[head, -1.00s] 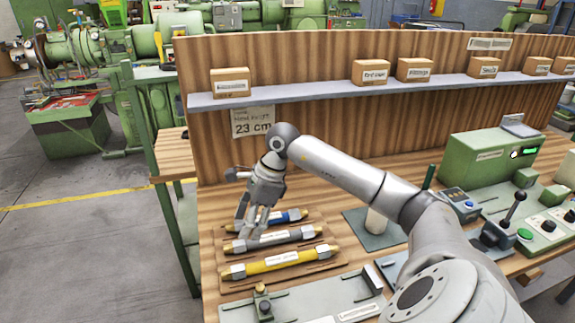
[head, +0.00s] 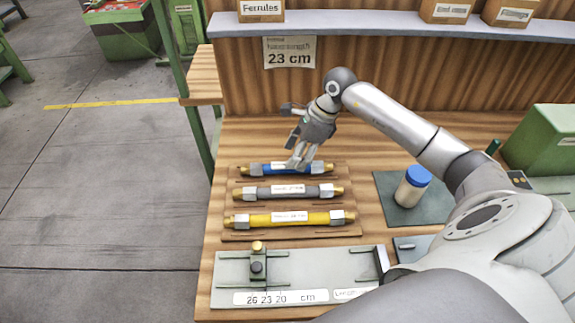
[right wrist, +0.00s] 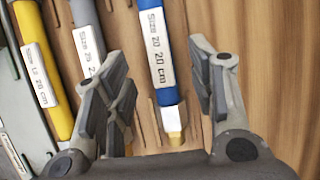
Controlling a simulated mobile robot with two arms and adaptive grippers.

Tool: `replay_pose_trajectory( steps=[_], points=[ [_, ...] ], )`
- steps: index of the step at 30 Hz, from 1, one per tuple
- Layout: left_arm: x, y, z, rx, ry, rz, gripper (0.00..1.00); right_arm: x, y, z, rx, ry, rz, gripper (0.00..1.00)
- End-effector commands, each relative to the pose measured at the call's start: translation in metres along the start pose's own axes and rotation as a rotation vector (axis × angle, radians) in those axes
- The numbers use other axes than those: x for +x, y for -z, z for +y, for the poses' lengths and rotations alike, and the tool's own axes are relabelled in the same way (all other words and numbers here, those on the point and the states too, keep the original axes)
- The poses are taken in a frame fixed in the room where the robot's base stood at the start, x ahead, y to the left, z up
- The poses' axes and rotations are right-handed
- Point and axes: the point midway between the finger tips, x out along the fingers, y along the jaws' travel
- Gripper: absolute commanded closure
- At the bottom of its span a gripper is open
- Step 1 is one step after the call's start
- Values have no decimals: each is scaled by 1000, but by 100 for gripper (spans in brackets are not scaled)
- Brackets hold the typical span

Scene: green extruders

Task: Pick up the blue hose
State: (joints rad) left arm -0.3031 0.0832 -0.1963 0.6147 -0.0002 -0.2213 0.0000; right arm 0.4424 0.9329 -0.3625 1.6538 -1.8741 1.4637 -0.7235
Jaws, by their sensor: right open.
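The blue hose (head: 262,169) lies at the back of three hoses on a wooden rack, with brass tips and a white label. My right gripper (head: 300,163) is over its middle, fingers pointing down. In the right wrist view the blue hose (right wrist: 168,96) runs between the two open fingers of my right gripper (right wrist: 166,75), touching neither as far as I can see; its label reads "Size 20, 20 cm". The height of the fingers above it is hard to tell. My left gripper is not in view.
The grey hose (head: 270,193) and yellow hose (head: 258,219) lie in front of it, parallel and close. A measuring fixture (head: 330,263) is at the front. A blue-capped jar (head: 411,190) stands on a dark mat to the right. A wooden back panel (head: 240,85) rises behind.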

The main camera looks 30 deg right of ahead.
Motion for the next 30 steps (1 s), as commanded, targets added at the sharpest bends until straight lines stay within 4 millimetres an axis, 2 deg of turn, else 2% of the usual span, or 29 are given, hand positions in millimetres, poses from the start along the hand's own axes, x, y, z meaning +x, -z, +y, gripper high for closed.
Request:
replay_pose_trajectory(
  steps=[3, 5, 10, 18, 30],
  points=[
    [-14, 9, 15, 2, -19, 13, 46, 13, -6, 2, 1, -6, -2, 49],
    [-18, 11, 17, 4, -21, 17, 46, 21, -8, 2, 2, -6, -2, 49],
    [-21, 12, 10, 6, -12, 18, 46, 40, -6, 1, 1, -2, -1, 49],
    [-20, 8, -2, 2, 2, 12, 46, 43, -5, 0, 0, -1, 0, 50],
    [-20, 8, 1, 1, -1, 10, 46, 43, -5, 0, -1, -1, 0, 100]
  ],
)
